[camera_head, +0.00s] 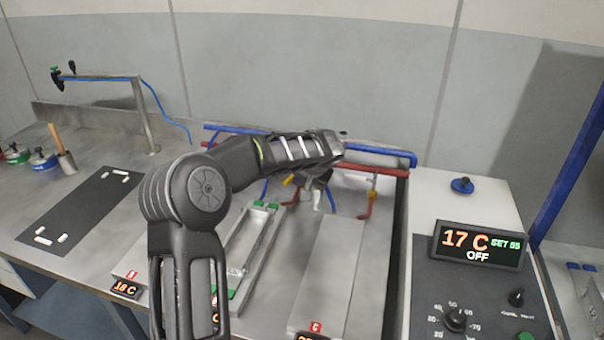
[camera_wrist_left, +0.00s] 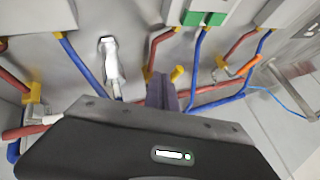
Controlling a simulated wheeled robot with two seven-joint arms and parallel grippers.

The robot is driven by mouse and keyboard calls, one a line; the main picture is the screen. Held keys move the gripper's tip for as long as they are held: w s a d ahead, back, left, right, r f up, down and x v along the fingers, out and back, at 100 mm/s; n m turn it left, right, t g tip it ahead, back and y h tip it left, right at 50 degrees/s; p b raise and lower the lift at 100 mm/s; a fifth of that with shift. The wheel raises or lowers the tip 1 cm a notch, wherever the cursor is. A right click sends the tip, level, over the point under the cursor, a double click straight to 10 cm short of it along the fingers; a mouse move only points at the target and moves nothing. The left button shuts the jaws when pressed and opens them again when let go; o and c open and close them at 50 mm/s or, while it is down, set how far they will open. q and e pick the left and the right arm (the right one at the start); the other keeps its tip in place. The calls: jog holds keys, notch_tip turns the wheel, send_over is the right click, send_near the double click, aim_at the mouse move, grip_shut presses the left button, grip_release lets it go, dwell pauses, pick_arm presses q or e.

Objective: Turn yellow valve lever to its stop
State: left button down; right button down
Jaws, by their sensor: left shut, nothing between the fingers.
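My left gripper (camera_head: 318,182) is low over the back of the bench, at the pipes behind the metal plates. In the left wrist view its dark fingers (camera_wrist_left: 162,92) are together, with nothing seen between them. A short yellow piece (camera_wrist_left: 178,75), which looks like the valve lever, stands right beside the fingers; whether they touch it I cannot tell. A yellow piece (camera_head: 290,180) also shows just left of the gripper in the head view. Its base is partly hidden by the fingers, so its turn angle is unclear. My right gripper is not in view.
Red (camera_wrist_left: 217,102) and blue (camera_wrist_left: 85,65) pipes with yellow collars surround the gripper. A white-handled fitting (camera_wrist_left: 110,62) is to its left. The plate (camera_head: 330,275) and green-cornered frame (camera_head: 232,293) lie in front. A control panel (camera_head: 478,245) reading 17 C, OFF stands right.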

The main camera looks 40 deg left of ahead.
pick_arm(q)
jog(key=shift+w+a+f, duration=0.1)
jog(key=shift+a+f, duration=0.05)
jog(key=shift+f, duration=0.05)
